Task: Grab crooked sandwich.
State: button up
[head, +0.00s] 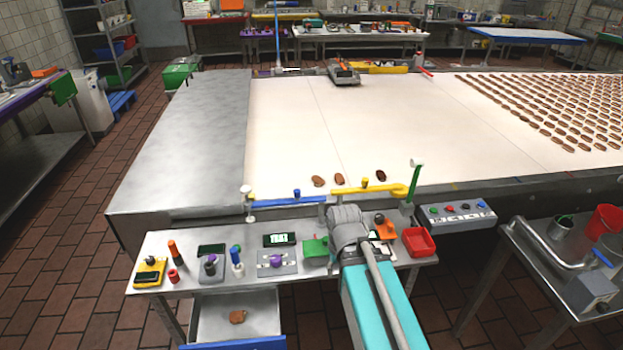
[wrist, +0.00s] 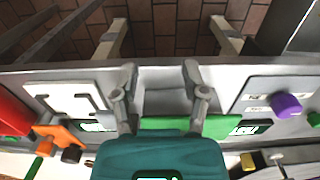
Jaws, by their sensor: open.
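Three small brown sandwiches lie near the front edge of the white belt: a left one (head: 318,181), a middle one (head: 339,179) and a darker right one (head: 381,176). Another brown sandwich (head: 237,316) lies in the metal tray (head: 262,303) below the control table. I cannot tell from this distance which one is crooked. My gripper (wrist: 160,72) is open and empty in the wrist view, above the control table near its edge, with no sandwich between its fingers. In the head view my arm hides part of the table, and the gripper's fingers are not clear.
The control table (head: 215,278) carries buttons, levers, small displays and a red bin (head: 419,242). A blue bar (head: 290,199) and a yellow bar (head: 365,191) run along the belt's front. Many sandwiches (head: 560,110) lie in rows at the far right. The belt's middle is clear.

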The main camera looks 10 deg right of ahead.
jog(key=shift+w+d, duration=0.15)
jog(key=shift+d, duration=0.15)
